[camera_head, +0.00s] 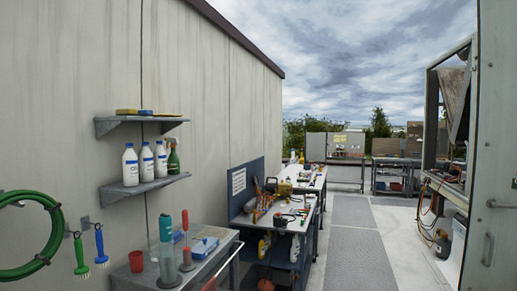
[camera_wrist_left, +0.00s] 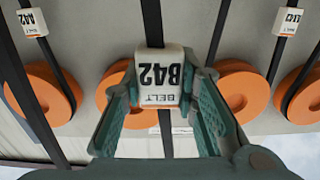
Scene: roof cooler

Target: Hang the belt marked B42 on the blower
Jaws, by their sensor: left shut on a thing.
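In the left wrist view, my left gripper (camera_wrist_left: 160,88) is shut on the white tag of a black belt, the belt marked B42 (camera_wrist_left: 158,70). The tag reads upside down between the two green fingers. The black strap runs above and below the tag. Orange round holders (camera_wrist_left: 238,92) show behind the fingers; whether the belt still rests on one is hidden. Neither gripper shows in the head view. My right gripper is not in view. I cannot make out the blower for sure in the head view; an open metal unit (camera_head: 450,110) stands at the right.
In the left wrist view, a belt tagged A42 (camera_wrist_left: 287,20) hangs close at right, and another tagged belt (camera_wrist_left: 32,22) at left, its tag hard to read. In the head view, a cluttered workbench (camera_head: 297,210) and a bottle shelf (camera_head: 145,187) line the left wall. The walkway (camera_head: 357,250) is clear.

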